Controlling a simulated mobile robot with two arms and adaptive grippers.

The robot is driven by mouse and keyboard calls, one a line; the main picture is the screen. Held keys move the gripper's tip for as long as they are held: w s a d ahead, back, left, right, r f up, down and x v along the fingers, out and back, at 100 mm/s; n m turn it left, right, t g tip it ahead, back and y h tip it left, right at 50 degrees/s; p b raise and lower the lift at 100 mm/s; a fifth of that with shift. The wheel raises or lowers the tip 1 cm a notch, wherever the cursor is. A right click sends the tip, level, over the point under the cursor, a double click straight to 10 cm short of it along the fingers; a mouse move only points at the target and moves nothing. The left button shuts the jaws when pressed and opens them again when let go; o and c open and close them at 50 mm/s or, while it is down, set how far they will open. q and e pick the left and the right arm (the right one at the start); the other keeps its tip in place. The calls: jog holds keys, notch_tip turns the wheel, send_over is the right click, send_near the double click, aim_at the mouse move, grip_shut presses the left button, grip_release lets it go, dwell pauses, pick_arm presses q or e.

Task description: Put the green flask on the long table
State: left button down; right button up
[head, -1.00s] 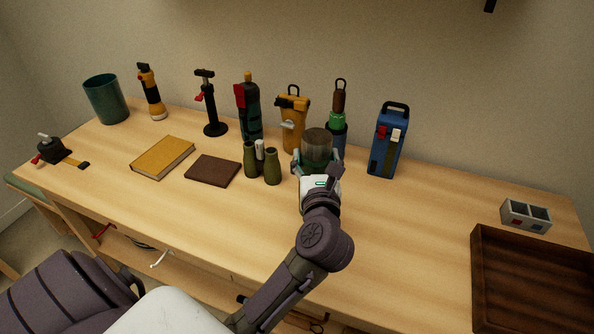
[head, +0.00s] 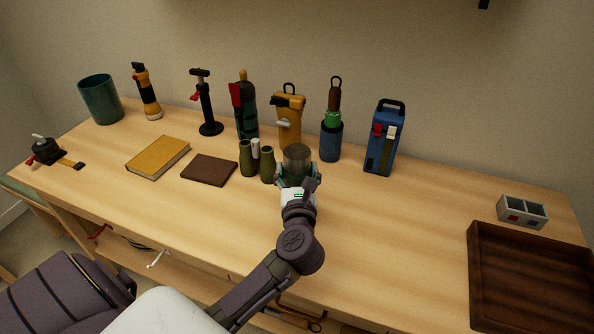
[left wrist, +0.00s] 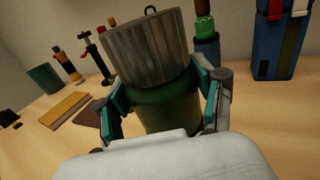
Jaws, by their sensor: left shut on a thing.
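The green flask (head: 297,157) has a ribbed grey-brown cap and a green body, which shows best in the left wrist view (left wrist: 168,109). My left gripper (head: 298,180) is shut on the body, with one finger on each side. The flask is upright in the head view, over the middle of the long table (head: 390,225). My gripper hides its base, so I cannot tell whether it touches the tabletop. My right gripper is not in view.
Olive binoculars (head: 257,162) stand just left of the flask. Behind are a yellow case (head: 288,122), a blue bottle-like item (head: 331,142) and a blue box (head: 383,140). A dark wooden tray (head: 475,280) lies at right. The tabletop between flask and tray is clear.

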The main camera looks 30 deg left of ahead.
pick_arm(q)
jog(key=shift+c, duration=1.2)
grip_release()
jog(key=shift+o, duration=0.6)
jog(key=shift+r, duration=0.2)
jog(key=b+v, duration=0.2)
jog(key=v, duration=1)
jog(key=shift+f, duration=0.15)
